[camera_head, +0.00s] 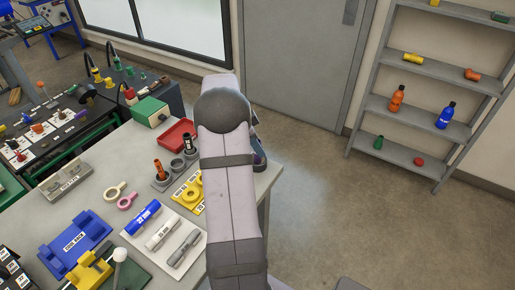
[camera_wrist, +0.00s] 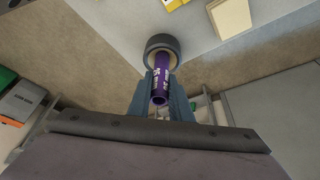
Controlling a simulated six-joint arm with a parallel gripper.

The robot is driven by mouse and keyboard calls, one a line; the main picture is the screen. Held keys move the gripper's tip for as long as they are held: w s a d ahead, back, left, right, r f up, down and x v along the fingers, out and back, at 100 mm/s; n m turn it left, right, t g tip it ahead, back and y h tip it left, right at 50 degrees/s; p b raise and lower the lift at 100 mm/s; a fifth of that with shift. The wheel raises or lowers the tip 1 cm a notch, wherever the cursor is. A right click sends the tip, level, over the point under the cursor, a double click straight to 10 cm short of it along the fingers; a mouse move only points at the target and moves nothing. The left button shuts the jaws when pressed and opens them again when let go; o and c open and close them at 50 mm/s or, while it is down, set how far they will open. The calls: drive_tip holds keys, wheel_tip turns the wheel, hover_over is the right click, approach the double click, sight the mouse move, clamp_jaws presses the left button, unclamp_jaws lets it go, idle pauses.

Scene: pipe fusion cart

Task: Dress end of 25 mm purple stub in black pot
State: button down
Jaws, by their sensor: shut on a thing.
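My gripper (camera_wrist: 162,76) is shut on the purple stub (camera_wrist: 160,88), one finger on each side of it. The stub's hollow near end faces the wrist camera, and pale lettering runs along its side. Its far end meets the dark round pot (camera_wrist: 163,41), whose thick rim shows around that end. I cannot tell how deep the stub goes into the pot. In the head view, my arm covers most of the gripper.
On the bench (camera_head: 103,222) stand a red tray (camera_head: 176,134), a yellow holder (camera_head: 188,194), a blue rack (camera_head: 75,243) and a white tray with several pipe pieces (camera_head: 152,259). Open floor (camera_head: 330,210) lies to the right, before a shelf unit (camera_head: 415,112).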

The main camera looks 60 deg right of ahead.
drive_tip(key=shift+s+a+f, duration=0.1)
drive_tip(key=shift+f, duration=0.05)
drive_tip(key=m+y, duration=0.1)
drive_tip(key=m, duration=0.2)
drive_tip(key=shift+g+p, duration=0.4)
drive_tip(key=m+y+p, duration=0.1)
drive_tip(key=m, duration=0.2)
drive_tip(key=shift+m+p, duration=0.3)
drive_tip(key=shift+m, duration=0.1)
drive_tip(key=shift+n+h+b, duration=0.5)
drive_tip(key=shift+n+b, duration=0.9)
drive_tip(key=shift+n, duration=0.5)
drive_tip(key=shift+n+t+h+b, duration=0.45)
drive_tip(key=shift+n+b, duration=0.45)
drive_tip(key=shift+n, duration=0.6)
